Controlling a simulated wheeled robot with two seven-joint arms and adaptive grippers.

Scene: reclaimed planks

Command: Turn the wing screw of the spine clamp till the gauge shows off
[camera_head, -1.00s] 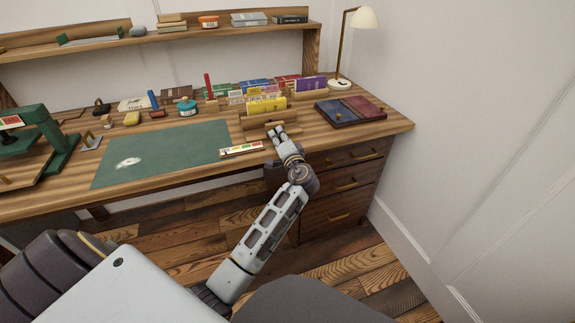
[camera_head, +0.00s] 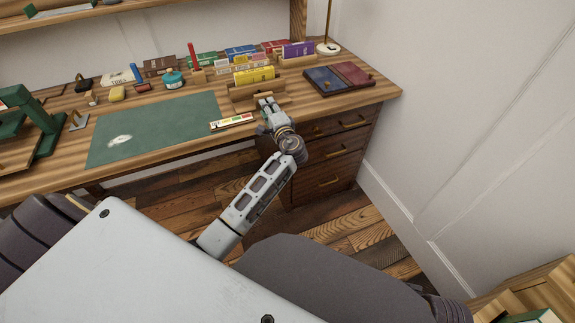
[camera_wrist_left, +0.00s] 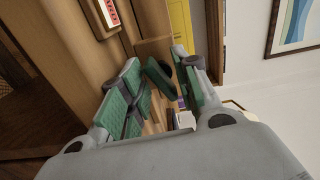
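The wooden spine clamp (camera_head: 243,93) stands near the desk's front edge with a yellow book (camera_head: 262,74) in it. The gauge strip (camera_head: 232,121), with coloured zones, lies left of my gripper; its reading is too small to make out. Its red end also shows in the left wrist view (camera_wrist_left: 109,13). My left gripper (camera_head: 265,103) is at the clamp's front. In the wrist view its green-padded fingers (camera_wrist_left: 156,62) stand apart around a small dark green piece (camera_wrist_left: 160,77), possibly the wing screw. I cannot tell whether they touch it. My right gripper is out of view.
A green mat (camera_head: 165,125) lies left of the gauge. A tray with blue and red panels (camera_head: 340,80) sits right of the clamp. Several books (camera_head: 240,52) stand behind it. A green press (camera_head: 30,115) is at far left. Drawers (camera_head: 325,155) lie below the gripper.

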